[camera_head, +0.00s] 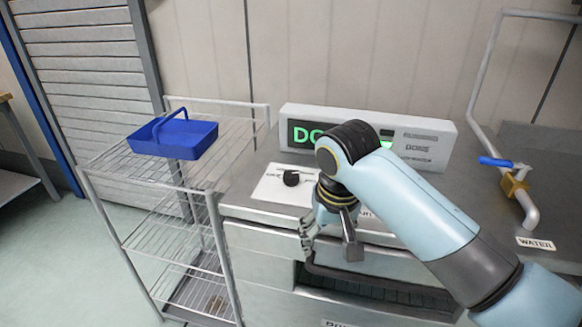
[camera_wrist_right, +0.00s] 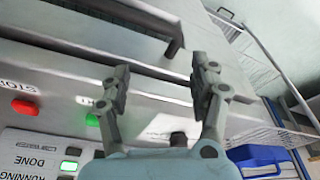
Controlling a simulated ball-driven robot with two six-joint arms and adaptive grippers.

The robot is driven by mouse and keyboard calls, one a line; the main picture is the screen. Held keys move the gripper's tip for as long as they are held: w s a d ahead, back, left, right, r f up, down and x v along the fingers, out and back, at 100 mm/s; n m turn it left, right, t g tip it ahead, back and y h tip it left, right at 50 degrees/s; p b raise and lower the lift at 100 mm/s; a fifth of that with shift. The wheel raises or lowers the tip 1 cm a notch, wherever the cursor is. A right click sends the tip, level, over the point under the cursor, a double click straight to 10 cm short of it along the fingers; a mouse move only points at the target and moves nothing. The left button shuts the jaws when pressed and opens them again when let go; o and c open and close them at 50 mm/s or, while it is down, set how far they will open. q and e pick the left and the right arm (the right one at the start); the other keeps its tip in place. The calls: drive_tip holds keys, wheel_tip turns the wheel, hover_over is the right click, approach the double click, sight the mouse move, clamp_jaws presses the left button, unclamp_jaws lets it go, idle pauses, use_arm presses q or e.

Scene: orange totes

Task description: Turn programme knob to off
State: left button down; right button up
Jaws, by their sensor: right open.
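The black programme knob (camera_head: 291,178) sits on a white plate (camera_head: 272,191) on the grey machine top, left of my right gripper. In the wrist view, a dark knob (camera_wrist_right: 178,139) shows low between the finger bases, partly cut off by the gripper body. My right gripper (camera_head: 330,236) is open and empty, its fingers pointing down over the machine's front edge, apart from the knob. In the wrist view, its fingers (camera_wrist_right: 160,82) stand wide apart. The knob's pointer and plate markings are too small to read. My left gripper is not in view.
A display box (camera_head: 445,133) with green text stands behind, partly hidden by my right arm. Red (camera_wrist_right: 25,107) and green (camera_wrist_right: 92,119) buttons show in the wrist view. A wire rack (camera_head: 110,164) with a blue basket (camera_head: 180,147) stands left. A blue-handled water tap (camera_head: 497,162) is right.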

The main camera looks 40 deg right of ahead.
sight(291, 173)
drive_tip(key=w+d+r+m, duration=0.1)
drive_tip(key=w+r, duration=0.1)
drive_tip(key=w, duration=0.2)
drive_tip(key=w+d+r+m, duration=0.1)
drive_tip(key=w+r+m, duration=0.1)
drive_tip(key=w, duration=0.2)
drive_tip(key=w+d+r+m+g, duration=0.1)
drive_tip(key=w+r+m, duration=0.1)
drive_tip(key=w, duration=0.2)
drive_tip(key=shift+w+d, duration=0.15)
drive_tip(key=shift+w, duration=0.05)
drive_tip(key=w+d+r+m+g+y, duration=0.1)
drive_tip(key=w+d+r+m, duration=0.1)
drive_tip(key=w+r+m, duration=0.35)
drive_tip(key=shift+n, duration=0.55)
drive_tip(key=f, duration=0.3)
drive_tip(key=w+f, duration=0.1)
drive_tip(key=f, duration=0.5)
drive_tip(key=shift+w+f, duration=0.15)
drive_tip(key=shift+f, duration=0.2)
drive_tip(key=c, duration=1.2)
drive_tip(key=shift+o, duration=0.2)
